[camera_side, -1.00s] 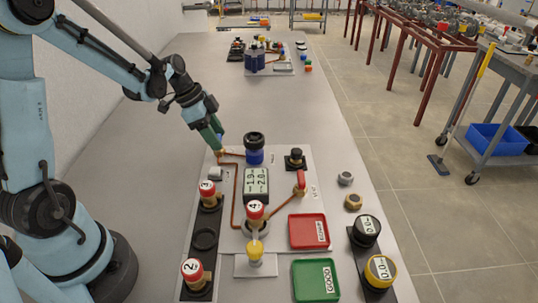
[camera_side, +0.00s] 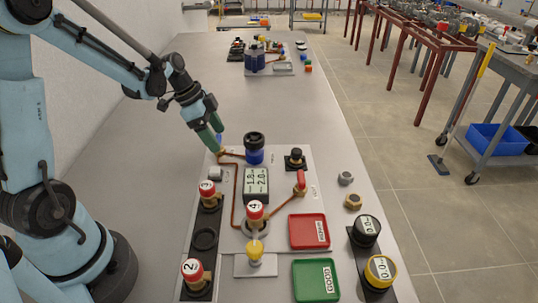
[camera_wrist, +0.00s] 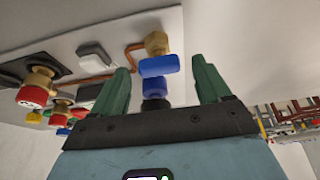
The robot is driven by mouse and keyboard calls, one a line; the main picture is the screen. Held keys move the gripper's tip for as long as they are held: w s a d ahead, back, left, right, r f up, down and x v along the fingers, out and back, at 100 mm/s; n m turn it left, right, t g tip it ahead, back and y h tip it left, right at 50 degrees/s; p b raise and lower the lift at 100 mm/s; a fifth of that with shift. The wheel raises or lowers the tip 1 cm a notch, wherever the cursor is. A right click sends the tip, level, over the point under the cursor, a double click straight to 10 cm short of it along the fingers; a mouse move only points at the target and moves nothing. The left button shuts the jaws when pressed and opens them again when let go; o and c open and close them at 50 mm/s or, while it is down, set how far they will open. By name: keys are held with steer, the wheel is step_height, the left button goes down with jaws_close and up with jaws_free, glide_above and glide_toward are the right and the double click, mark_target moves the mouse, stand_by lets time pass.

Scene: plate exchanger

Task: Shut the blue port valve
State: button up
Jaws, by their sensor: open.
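In the wrist view the blue handle (camera_wrist: 158,66) lies crosswise next to a brass fitting (camera_wrist: 157,43). My gripper (camera_side: 215,132) is at the valve, with its green fingers apart. In the wrist view my gripper (camera_wrist: 166,82) is open, and the handle appears between and beyond the fingertips. I cannot tell whether a finger touches it. The fingers partly hide the valve in the side view.
A blue-and-black cylinder (camera_side: 254,149) stands close to the right of the valve. A display (camera_side: 256,181), a red-handled valve (camera_side: 300,183) and numbered red-capped valves (camera_side: 208,194) are nearer the camera. Red (camera_side: 293,232) and green (camera_side: 300,281) trays lie at the front right.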

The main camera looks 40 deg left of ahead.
steer(key=v, duration=1.1)
steer(key=shift+r, duration=0.3)
steer(key=shift+s, duration=0.15)
steer(key=s+d+n+t+y, duration=0.1)
steer(key=s+d+n, duration=0.1)
steer(key=d+n, duration=0.1)
steer(key=s+d+f+n+t+y, duration=0.1)
steer(key=s+d+n, duration=0.1)
steer(key=d, duration=0.4)
steer(key=s+d+n+t+y, duration=0.1)
steer(key=s+d+n+t, duration=0.1)
steer(key=d+n, duration=0.2)
steer(key=shift+d+f, duration=0.15)
steer(key=shift+d, duration=0.6)
